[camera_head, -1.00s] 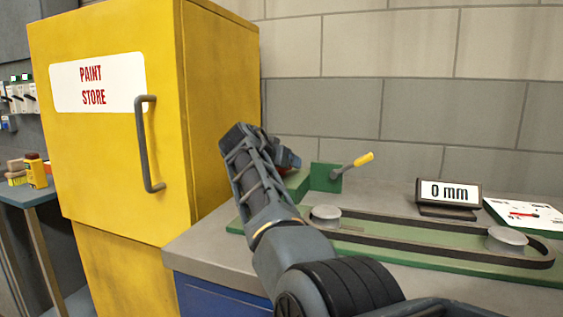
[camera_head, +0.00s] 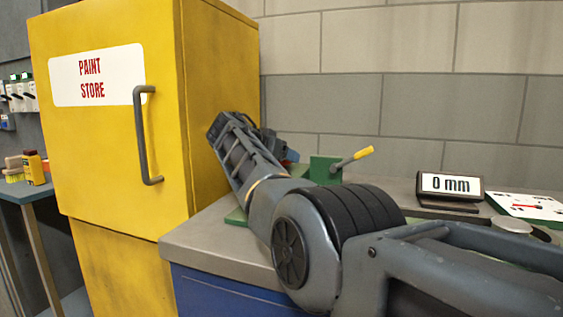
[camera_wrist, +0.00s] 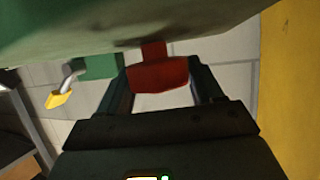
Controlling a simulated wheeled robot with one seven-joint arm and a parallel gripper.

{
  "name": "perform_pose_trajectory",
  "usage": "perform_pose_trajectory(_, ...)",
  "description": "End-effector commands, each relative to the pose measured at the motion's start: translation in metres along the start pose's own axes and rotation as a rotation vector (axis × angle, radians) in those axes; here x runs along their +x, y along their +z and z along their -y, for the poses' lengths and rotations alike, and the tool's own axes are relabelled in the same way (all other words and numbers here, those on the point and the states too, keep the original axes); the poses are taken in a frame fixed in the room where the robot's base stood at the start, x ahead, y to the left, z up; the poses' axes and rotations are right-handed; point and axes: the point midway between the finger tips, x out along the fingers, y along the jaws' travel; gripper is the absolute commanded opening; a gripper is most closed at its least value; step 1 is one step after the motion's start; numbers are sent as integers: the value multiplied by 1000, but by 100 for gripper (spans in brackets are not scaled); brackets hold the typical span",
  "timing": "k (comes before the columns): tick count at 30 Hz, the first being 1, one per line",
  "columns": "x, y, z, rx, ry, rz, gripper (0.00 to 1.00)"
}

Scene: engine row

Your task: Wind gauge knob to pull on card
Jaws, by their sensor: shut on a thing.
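The red gauge knob (camera_wrist: 158,75) sits on a short red stem under a green block (camera_wrist: 60,22) in the wrist view. My gripper (camera_wrist: 162,88) has one finger on each side of the knob and is shut on it. In the head view my wrist and arm hide the knob and most of the gripper. The display (camera_head: 450,185) reads 0 mm. The white card (camera_head: 528,207) lies at the right edge with a red mark and black marks; its details are too small to read.
A green block (camera_head: 325,169) with a yellow-tipped lever (camera_head: 352,158) stands by my wrist. My arm hides most of the belt rig; a grey disc (camera_head: 511,226) shows at right. The yellow paint store cabinet (camera_head: 110,150) stands close on the left. The grey bench (camera_head: 210,245) runs below.

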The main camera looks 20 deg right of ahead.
Motion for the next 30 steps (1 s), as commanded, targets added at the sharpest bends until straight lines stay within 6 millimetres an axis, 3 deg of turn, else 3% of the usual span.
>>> perform_pose_trajectory(2,-4,2,7,6,-2,-3,36)
perform_pose_trajectory(21,-5,1,2,30,55,-7,35)
perform_pose_trajectory(22,-5,1,2,30,55,-7,68)
perform_pose_trajectory(28,-4,0,0,30,60,-7,86)
perform_pose_trajectory(30,-3,0,0,30,61,-7,86)
